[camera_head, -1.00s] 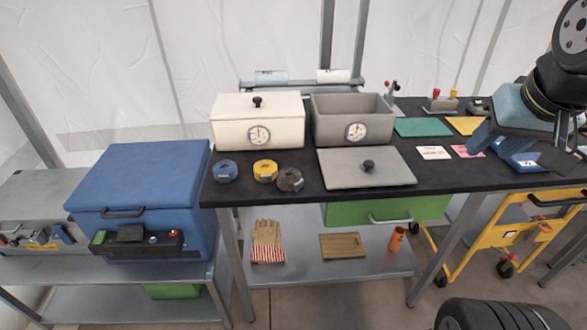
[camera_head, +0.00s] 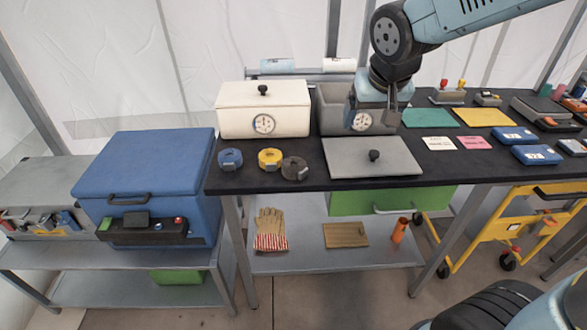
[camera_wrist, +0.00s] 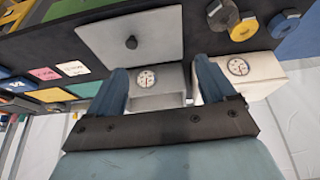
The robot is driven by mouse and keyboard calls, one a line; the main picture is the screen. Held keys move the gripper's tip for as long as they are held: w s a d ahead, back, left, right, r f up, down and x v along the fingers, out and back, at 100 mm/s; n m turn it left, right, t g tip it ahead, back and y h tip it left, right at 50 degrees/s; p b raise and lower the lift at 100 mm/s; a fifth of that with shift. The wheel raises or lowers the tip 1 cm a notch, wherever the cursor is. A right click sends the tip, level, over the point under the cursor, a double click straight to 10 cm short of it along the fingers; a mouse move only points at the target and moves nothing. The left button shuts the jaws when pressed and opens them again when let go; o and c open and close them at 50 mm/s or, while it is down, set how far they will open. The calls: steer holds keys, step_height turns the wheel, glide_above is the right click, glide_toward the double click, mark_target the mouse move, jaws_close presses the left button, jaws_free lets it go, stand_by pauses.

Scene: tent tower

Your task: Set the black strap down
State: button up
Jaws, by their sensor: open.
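The black strap (camera_head: 295,167), a dark coiled ring, lies on the black tabletop at the right end of a row with a yellow one (camera_head: 270,159) and a blue one (camera_head: 230,160). It also shows at the top edge of the wrist view (camera_wrist: 222,14). My gripper (camera_head: 372,113) is over the open grey box (camera_head: 333,123), to the right of and behind the black strap. In the wrist view its two fingers (camera_wrist: 162,78) are spread, with nothing held between them. The fingers and wrist cover part of the box.
A white lidded box (camera_head: 262,118) stands left of the grey box. The grey lid (camera_head: 362,157) lies flat in front. Coloured mats, cards and blue cases (camera_head: 536,154) fill the table's right. A blue cooler (camera_head: 146,172) stands left.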

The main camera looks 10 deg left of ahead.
steer(key=n, duration=0.2)
glide_toward(294, 166)
steer(key=shift+g+y, duration=0.3)
steer(key=shift+y, duration=0.1)
steer(key=f, duration=0.2)
steer(key=w+f, duration=0.1)
steer(key=f, duration=0.1)
steer(key=shift+d, duration=0.35)
steer(key=shift+w+a+x, duration=0.15)
steer(key=shift+w+x, duration=0.05)
steer(key=shift+x, duration=1.15)
steer(key=shift+w+a+x, duration=0.1)
steer(key=shift+w+x, duration=0.1)
steer(key=shift+x, duration=1.1)
steer(key=shift+r, duration=0.15)
steer(key=shift+c, duration=0.2)
steer(key=c, duration=0.9)
steer(key=shift+c, duration=0.2)
steer(key=shift+r, duration=0.15)
